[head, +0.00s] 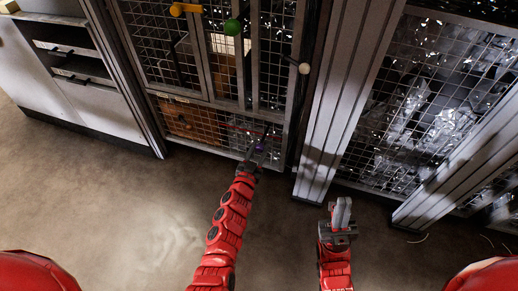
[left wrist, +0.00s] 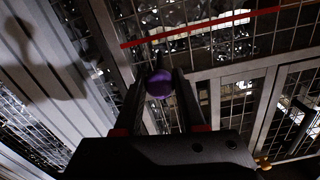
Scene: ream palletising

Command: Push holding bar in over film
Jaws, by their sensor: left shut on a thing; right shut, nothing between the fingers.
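A round purple knob (head: 260,147) sits at the lower part of the mesh cage front; I cannot tell whether it is the holding bar's end. My left gripper (head: 257,153) is shut on this knob. In the left wrist view the purple knob (left wrist: 159,84) shows between the fingers of my left gripper (left wrist: 160,88), with mesh behind it. A red strip (left wrist: 200,28) crosses the mesh beyond the fingers. My right gripper (head: 341,212) is shut and empty, above the floor in front of the grey post. I cannot make out the film.
Orange (head: 177,10), green (head: 232,26) and white (head: 304,68) knobs stand out from the cage higher up. A thick grey post (head: 345,90) stands right of the cage, with another mesh panel (head: 430,100) beyond. A drawer cabinet (head: 85,75) is at left. The floor (head: 110,210) in front is clear.

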